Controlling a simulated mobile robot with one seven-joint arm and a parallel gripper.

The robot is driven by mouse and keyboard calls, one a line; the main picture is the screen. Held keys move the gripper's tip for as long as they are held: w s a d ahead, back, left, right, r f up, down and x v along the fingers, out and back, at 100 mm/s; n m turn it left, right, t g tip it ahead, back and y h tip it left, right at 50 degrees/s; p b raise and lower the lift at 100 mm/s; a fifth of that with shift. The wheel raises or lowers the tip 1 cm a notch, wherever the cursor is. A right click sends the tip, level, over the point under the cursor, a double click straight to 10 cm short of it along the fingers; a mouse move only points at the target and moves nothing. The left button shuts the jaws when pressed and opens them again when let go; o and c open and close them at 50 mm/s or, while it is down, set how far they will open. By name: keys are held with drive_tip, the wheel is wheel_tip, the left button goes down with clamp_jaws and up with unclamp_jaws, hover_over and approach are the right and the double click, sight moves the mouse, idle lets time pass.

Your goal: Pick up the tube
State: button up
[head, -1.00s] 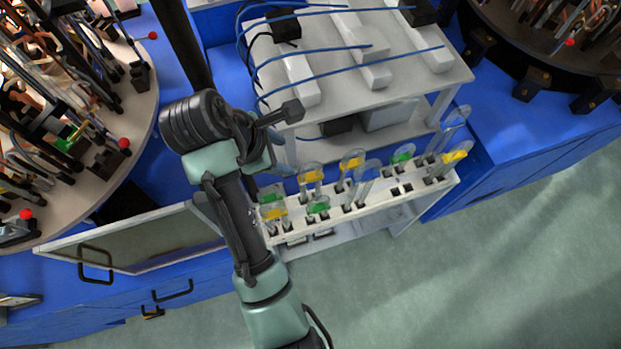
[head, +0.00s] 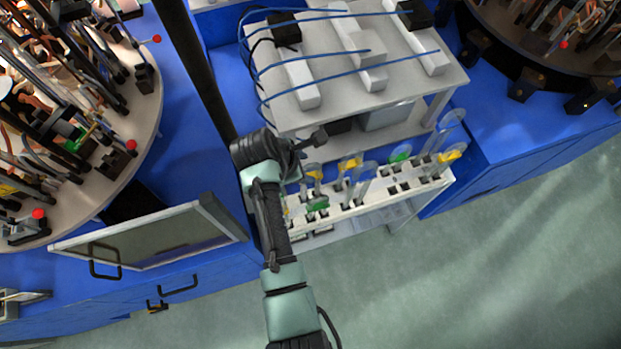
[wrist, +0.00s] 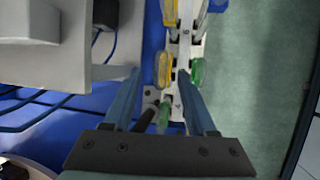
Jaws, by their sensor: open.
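Several clear tubes with yellow or green marks stand in a white rack (head: 375,207) at the front of the bench. In the head view these include a yellow-marked tube (head: 350,163), a green-marked tube (head: 318,204) and another yellow-marked one (head: 449,155). I cannot tell which tube is meant. My gripper (wrist: 158,73) is open and empty above the rack's left end. In the wrist view a yellow-marked tube (wrist: 165,66) and a green-marked one (wrist: 165,113) appear between the fingers. Another green-marked tube (wrist: 196,72) appears beside the right finger. In the head view my arm hides the rack's left end.
A grey shelf unit (head: 420,85) with white blocks and blue cables stands behind the rack. Round carousels (head: 150,85) flank the bench left and right. A framed panel (head: 150,245) stands left of my arm. The floor in front is clear.

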drive_tip(key=shift+w+d+f, duration=0.15)
drive_tip(key=shift+f, duration=0.3)
clamp_jaws()
idle(1.1)
